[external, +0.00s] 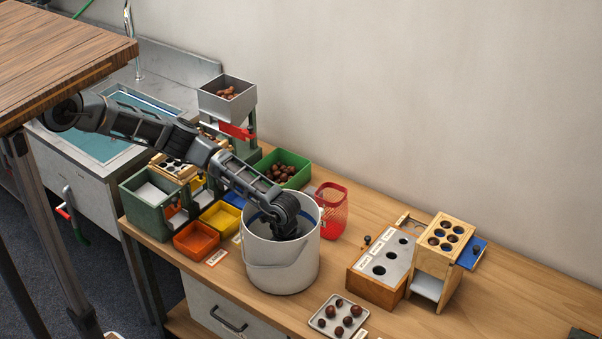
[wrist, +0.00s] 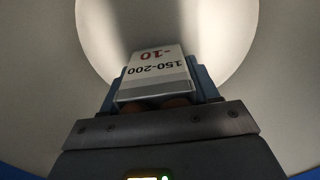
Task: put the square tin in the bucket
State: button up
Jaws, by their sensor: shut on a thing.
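The bucket (external: 281,262) is a pale, round pail with a wire handle and stands upright on the wooden bench. My arm reaches down into it, and the rim hides my fingertips in the external view. In the wrist view, my gripper (wrist: 158,85) is inside the bucket, with pale curved walls around it. It is shut on a squarish, pale thing with a printed label reading 150-200 and -10, which looks like the square tin (wrist: 155,70). Brown round shapes show just below its near edge. I cannot tell whether it touches the bucket's floor.
A red mesh basket (external: 332,209) stands close right of the bucket. Orange (external: 196,241) and yellow (external: 221,218) bins stand on its left, a green bin (external: 283,169) behind. A chestnut tray (external: 338,316) lies in front. A holed block (external: 383,268) and a wooden stand (external: 440,262) are at right.

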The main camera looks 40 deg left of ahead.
jog(key=shift+f, duration=0.7)
jog(key=shift+f, duration=0.2)
jog(key=o, duration=1.1)
jog(key=shift+r, duration=0.1)
notch_tip(320, 180, up, 12)
jog(key=shift+r, duration=0.1)
